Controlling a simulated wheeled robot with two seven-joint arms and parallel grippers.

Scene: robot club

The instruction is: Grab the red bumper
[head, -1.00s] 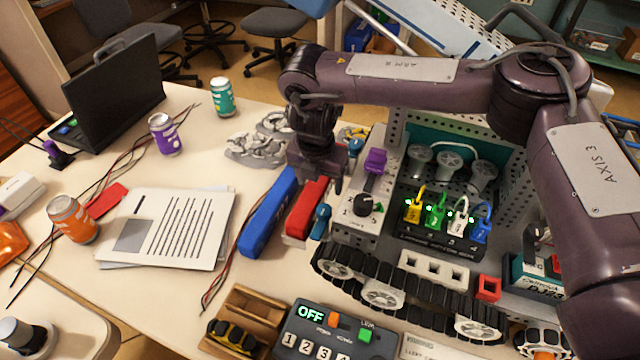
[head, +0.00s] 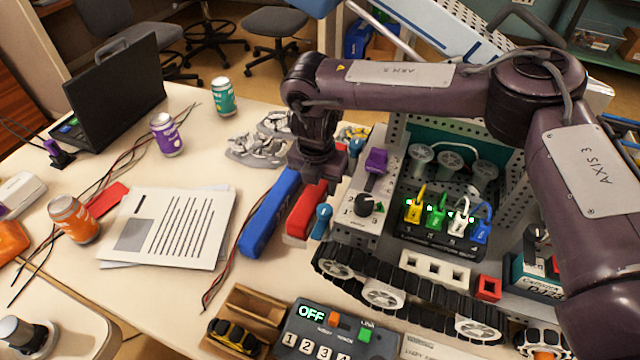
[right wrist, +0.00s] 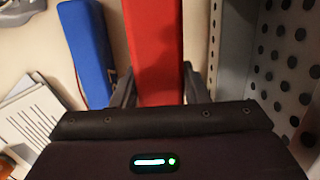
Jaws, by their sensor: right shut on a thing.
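The red bumper (head: 304,212) is a long red bar with a pale base, lying on the table between the blue bumper (head: 265,218) and the grey control box. In the right wrist view the red bumper (right wrist: 154,50) runs between the two fingers, with the blue bumper (right wrist: 86,50) to its left. My right gripper (head: 318,182) reaches down over the bar's middle. In the right wrist view its fingers (right wrist: 157,88) are shut on the red bumper, one on each side. The far part of the bar is hidden by the gripper in the head view. My left gripper is not in view.
The grey control box (head: 345,232) with a black knob and purple lever stands close on the right, by the tracked chassis (head: 400,290). Papers (head: 170,228) and thin wires lie to the left. An OFF panel (head: 335,335) is in front.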

